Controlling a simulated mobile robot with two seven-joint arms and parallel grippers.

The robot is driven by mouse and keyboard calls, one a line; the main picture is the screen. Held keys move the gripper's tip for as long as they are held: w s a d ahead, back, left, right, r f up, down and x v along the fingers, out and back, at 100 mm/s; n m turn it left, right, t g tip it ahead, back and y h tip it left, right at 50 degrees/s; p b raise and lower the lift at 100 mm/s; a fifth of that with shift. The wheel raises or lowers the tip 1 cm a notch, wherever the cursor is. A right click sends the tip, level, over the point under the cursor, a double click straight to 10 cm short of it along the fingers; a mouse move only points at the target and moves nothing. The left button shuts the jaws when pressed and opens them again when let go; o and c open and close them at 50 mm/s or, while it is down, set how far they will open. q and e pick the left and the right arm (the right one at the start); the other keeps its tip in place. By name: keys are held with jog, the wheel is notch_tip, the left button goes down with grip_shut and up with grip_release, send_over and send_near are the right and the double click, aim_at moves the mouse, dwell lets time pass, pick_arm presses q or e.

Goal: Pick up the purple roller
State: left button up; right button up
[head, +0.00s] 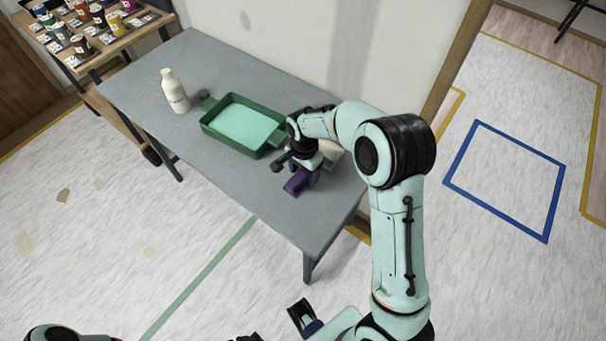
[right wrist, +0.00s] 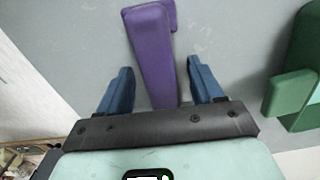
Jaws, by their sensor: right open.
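The purple roller (head: 295,185) lies on the grey table near its front right edge, partly hidden by my right gripper (head: 306,177) in the head view. In the right wrist view the purple roller (right wrist: 152,50) runs lengthwise between the two blue fingers of my right gripper (right wrist: 160,68). The fingers are apart, with a gap on each side of it. The near end of the roller passes behind the dark gripper body. I cannot make out my left gripper in the head view.
A green tray (head: 207,126) with pale green content sits left of my right gripper; its edge (right wrist: 300,95) shows in the right wrist view. A white bottle (head: 175,92) stands at the table's left. A wooden rack (head: 128,47) holds several cans. The table's front left is clear.

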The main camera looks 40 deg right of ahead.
jog(key=shift+f, duration=0.25)
dwell(0.3)
jog(key=c, duration=1.2)
jog(key=shift+o, duration=0.2)
jog(key=shift+r, duration=0.1)
jog(key=shift+r, duration=0.25)
notch_tip(320, 180, up, 20)
jog(key=p, duration=0.2)
